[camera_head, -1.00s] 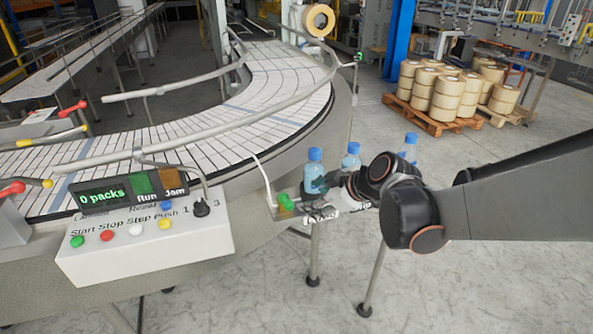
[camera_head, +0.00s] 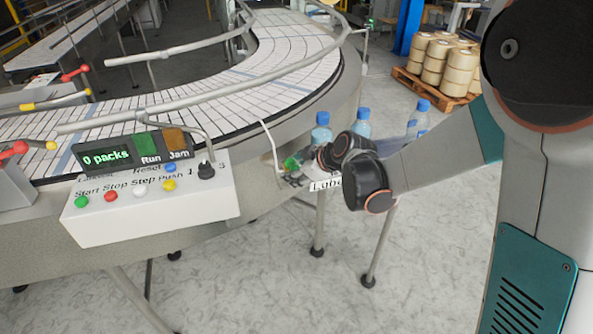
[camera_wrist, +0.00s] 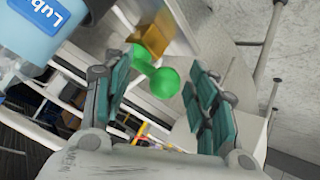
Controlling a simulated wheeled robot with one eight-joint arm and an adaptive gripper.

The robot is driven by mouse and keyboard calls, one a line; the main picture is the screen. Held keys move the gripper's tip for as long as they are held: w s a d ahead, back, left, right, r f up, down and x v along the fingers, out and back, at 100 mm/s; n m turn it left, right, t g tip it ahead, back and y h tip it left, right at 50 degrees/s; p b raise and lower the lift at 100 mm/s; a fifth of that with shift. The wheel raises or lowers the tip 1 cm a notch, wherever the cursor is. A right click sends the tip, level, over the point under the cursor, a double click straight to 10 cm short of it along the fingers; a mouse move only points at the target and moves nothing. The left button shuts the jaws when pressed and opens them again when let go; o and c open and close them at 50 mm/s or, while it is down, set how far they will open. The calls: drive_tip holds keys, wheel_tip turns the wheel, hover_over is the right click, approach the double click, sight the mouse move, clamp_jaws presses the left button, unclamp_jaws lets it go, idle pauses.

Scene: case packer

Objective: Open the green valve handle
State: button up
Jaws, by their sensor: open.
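The green valve handle (camera_head: 291,163) is at the end of the conveyor's near side in the head view, just left of my wrist. In the wrist view its round green knob (camera_wrist: 165,83) shows between the fingers, with a second green part up and left of it. My gripper (camera_wrist: 160,95) is open, with one teal-padded finger on each side of the knob. I cannot tell whether a finger touches it. In the head view my wrist hides most of the gripper.
Blue-capped bottles (camera_head: 321,133) stand on a small shelf around my wrist; one labelled bottle (camera_wrist: 45,28) is close to the left finger. A control box (camera_head: 150,205) stands left of the handle. Red (camera_head: 75,73) and yellow (camera_head: 28,106) handles are at far left.

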drive_tip(key=shift+w+f, duration=0.1)
drive_tip(key=shift+f, duration=0.05)
drive_tip(key=shift+c, duration=0.3)
clamp_jaws()
